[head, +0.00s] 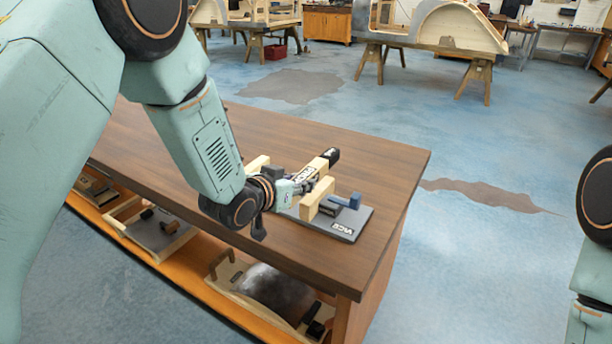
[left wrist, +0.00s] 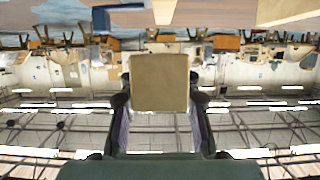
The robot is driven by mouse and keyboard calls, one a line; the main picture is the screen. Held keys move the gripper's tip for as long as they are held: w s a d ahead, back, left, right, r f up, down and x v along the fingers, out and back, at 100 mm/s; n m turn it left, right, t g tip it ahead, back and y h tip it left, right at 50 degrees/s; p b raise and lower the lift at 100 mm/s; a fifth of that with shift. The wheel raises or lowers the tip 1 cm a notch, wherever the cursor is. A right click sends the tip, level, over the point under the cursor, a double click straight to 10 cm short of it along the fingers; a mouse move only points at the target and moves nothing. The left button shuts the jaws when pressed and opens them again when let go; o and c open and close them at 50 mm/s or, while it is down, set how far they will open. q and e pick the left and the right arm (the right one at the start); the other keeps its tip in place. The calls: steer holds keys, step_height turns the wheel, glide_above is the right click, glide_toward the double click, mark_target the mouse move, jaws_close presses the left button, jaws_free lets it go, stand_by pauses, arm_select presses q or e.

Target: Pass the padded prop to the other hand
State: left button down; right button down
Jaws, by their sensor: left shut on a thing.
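My left gripper (head: 312,186) is low over the near right part of the workbench top, shut on what looks like the padded prop. The prop (head: 317,167) appears as a pale wooden bar with a black end, and my fingers partly cover it in the head view. In the left wrist view a flat tan square face of the prop (left wrist: 159,82) sits between the two fingers (left wrist: 160,115). My right arm shows at the right edge of the head view, but its gripper is out of frame.
A grey board (head: 355,220) with a label lies on the brown workbench (head: 385,165) under my left gripper. A blue block (head: 345,201) and a pale wooden block (head: 317,199) stand on it. Trays fill the shelf (head: 225,300) below.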

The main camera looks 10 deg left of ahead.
arm_select(q)
steer(key=shift+s, duration=0.15)
steer(key=s+a+f+m+g+h, duration=0.1)
steer(key=s+a+f+m+h, duration=0.25)
steer(key=s, duration=0.55)
steer(key=s+d+m+g+h+b, duration=0.1)
steer(key=s+d+m+g+h, duration=0.2)
steer(key=s, duration=0.8)
steer(key=shift+s+m+g+b, duration=0.4)
steer(key=shift+m+g, duration=0.2)
steer(key=shift+m, duration=0.05)
steer(key=shift+a+f+h, duration=0.1)
steer(key=shift+h, duration=0.25)
